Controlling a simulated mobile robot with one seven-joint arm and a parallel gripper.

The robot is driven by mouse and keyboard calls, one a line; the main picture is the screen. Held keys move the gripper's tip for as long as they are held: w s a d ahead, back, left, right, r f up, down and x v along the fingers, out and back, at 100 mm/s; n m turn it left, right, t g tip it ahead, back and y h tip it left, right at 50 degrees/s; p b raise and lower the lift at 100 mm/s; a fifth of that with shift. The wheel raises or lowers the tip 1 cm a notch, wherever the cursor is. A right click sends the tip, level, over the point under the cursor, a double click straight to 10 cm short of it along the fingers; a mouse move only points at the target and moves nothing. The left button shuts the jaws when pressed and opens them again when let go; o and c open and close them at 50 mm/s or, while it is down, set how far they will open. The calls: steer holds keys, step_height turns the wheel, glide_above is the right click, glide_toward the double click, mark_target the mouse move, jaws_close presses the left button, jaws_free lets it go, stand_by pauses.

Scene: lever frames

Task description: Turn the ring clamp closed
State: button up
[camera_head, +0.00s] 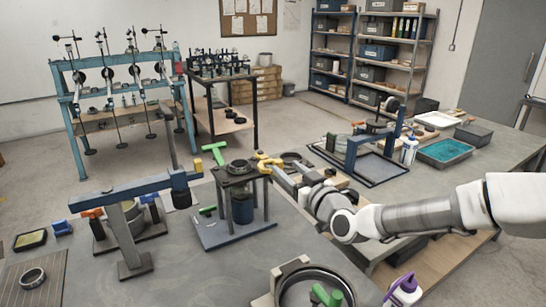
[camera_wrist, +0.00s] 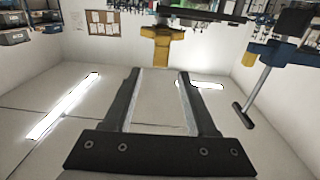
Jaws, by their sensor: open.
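A dark stand with a ring-shaped top (camera_head: 238,167) stands on the grey bench in the head view, with a blue cylinder (camera_head: 242,209) under its top plate. A yellow handle (camera_head: 266,162) sticks out at its right side, by my fingertips. My gripper (camera_head: 284,167) reaches in from the right with its fingers apart. In the wrist view a yellow T-shaped piece (camera_wrist: 161,45) lies beyond the open fingertips (camera_wrist: 159,71), roughly centred between them. No contact shows, and I cannot tell the exact gap.
A large ring with a green handle (camera_head: 326,296) and a white bottle (camera_head: 404,291) stand in front. A blue frame (camera_head: 362,140) is at right.

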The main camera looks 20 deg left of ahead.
mark_target(268, 159)
steer(key=x, duration=0.9)
steer(key=shift+d, duration=0.1)
jaws_close()
stand_by(1.2)
